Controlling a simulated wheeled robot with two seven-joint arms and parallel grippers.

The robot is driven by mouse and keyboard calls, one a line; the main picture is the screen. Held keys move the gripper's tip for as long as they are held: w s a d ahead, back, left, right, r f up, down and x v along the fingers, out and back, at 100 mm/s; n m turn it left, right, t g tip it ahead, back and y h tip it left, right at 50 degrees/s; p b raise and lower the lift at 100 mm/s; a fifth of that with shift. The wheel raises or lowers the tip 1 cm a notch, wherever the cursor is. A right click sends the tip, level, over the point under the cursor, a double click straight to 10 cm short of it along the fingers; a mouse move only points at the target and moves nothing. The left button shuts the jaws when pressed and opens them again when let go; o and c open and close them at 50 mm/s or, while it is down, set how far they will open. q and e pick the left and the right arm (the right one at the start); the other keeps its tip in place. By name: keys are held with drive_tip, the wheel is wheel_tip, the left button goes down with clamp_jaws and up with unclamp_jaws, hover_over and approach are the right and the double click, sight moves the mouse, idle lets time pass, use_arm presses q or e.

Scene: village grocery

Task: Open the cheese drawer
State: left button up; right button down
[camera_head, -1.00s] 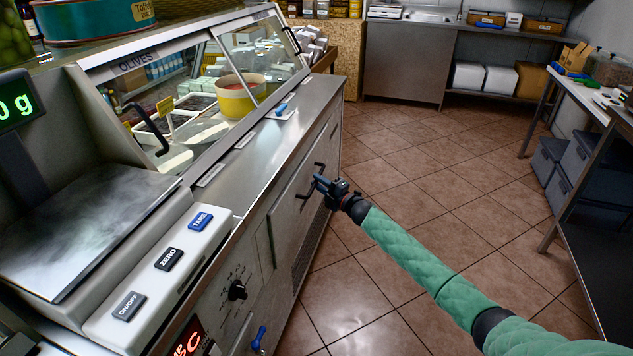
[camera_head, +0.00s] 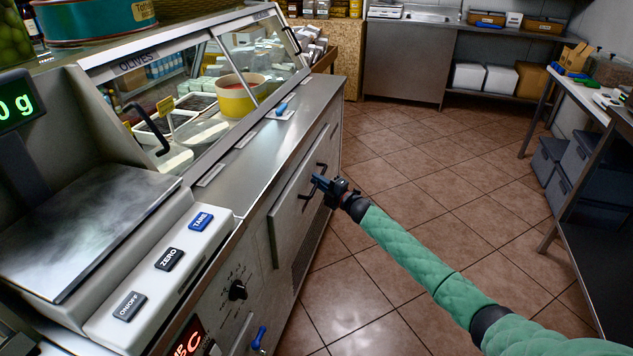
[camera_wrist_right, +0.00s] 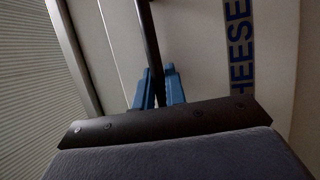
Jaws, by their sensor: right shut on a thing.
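The cheese drawer (camera_head: 287,222) is a pale front panel in the side of the counter. It stands slightly out from the counter face, with a narrow edge showing at its left. Its dark bar handle (camera_wrist_right: 148,35) runs between my blue fingertips in the right wrist view. Blue "CHEESE" lettering (camera_wrist_right: 240,50) shows on the front beside it, partly cut off. My right gripper (camera_head: 318,183) is shut on the handle; it also shows in the right wrist view (camera_wrist_right: 159,92). The inside of the drawer is not visible. My left gripper is not in view.
The glass olive case (camera_head: 215,100) and a scale (camera_head: 90,225) top the counter. A knob (camera_head: 237,290) and a blue lever (camera_head: 258,337) are on its nearer face. The tiled floor (camera_head: 420,190) is clear. A work table (camera_head: 585,130) stands at the right.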

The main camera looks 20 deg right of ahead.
drive_tip(key=s+d, duration=0.8)
drive_tip(key=d, duration=0.3)
drive_tip(key=s+d, duration=0.8)
drive_tip(key=d, duration=0.4)
drive_tip(key=shift+d+p, duration=0.25)
drive_tip(key=shift+p, duration=0.15)
drive_tip(key=shift+f, duration=0.1)
drive_tip(key=c, duration=1.7)
unclamp_jaws()
drive_tip(key=shift+c, duration=0.2)
drive_tip(key=v, duration=0.7)
drive_tip(key=shift+s+d, duration=0.3)
drive_tip(key=shift+f, duration=0.1)
